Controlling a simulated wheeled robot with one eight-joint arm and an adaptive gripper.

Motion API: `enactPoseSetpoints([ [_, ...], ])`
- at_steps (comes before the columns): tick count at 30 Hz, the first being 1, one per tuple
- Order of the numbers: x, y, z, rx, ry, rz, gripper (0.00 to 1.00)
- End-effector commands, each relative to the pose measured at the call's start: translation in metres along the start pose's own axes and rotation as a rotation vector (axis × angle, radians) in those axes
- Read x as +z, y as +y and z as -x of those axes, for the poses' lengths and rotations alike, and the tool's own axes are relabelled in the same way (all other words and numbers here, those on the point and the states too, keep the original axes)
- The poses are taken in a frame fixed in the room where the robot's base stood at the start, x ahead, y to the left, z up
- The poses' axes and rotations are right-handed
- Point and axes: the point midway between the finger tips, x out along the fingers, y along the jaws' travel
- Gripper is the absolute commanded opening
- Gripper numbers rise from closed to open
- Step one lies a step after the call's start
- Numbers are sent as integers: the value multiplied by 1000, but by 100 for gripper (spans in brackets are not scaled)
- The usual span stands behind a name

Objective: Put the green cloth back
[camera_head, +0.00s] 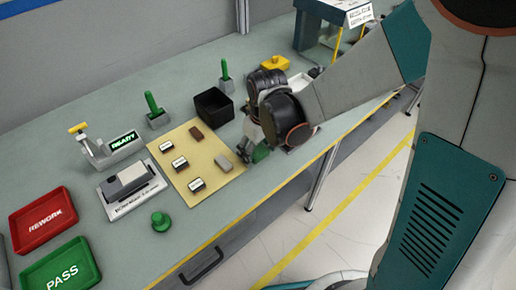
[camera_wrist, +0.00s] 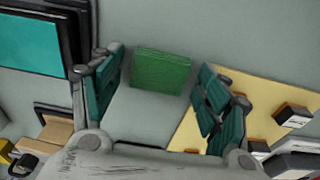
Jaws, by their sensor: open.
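The green cloth (camera_wrist: 162,71) lies folded flat on the grey bench in the wrist view, just beyond the beige mat's edge. In the head view only a part of the green cloth (camera_head: 261,153) shows, mostly hidden behind my gripper (camera_head: 246,152). In the wrist view my gripper (camera_wrist: 160,95) is open, with one teal-padded finger to the left of the cloth and the other to the right. The cloth appears between and slightly beyond the fingertips. I cannot tell the height of the fingers above the bench. Nothing is held.
A beige mat (camera_head: 183,178) with several small blocks lies left of my gripper. A black open box (camera_head: 213,108) stands behind it. A red REWORK tray (camera_head: 43,220) and green PASS tray (camera_head: 62,271) are at the far left. The bench's yellow front edge is near.

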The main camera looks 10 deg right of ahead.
Motion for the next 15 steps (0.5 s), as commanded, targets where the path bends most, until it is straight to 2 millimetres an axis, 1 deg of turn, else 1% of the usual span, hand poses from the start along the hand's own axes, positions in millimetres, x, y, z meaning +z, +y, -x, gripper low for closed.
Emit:
enactPoseSetpoints([
  [4, 0, 0, 6, 0, 0, 0, 69],
  [8, -1, 0, 18, 0, 0, 0, 69],
  [15, -1, 0, 55, 0, 0, 0, 69],
])
